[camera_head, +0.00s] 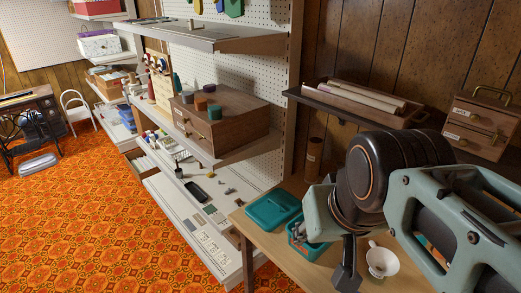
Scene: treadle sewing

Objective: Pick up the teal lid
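A teal lid (272,209) lies flat near the left end of the light wood table in the lower middle. An open teal box (296,245) with small items in it sits just in front of it, partly hidden by my arm. My gripper (346,278) hangs over the table to the right of the box and lower than the lid in the picture. It is apart from the lid. Only part of its dark fingers shows, so its opening cannot be told. Nothing is seen held in it.
A small white cup (381,261) stands on the table (262,236) right of my gripper. A brown cylinder (314,158) stands behind. A wall shelf (345,112) holds a tray of rolls above the table. Shelving (222,245) stands to the left, with open patterned floor beyond it.

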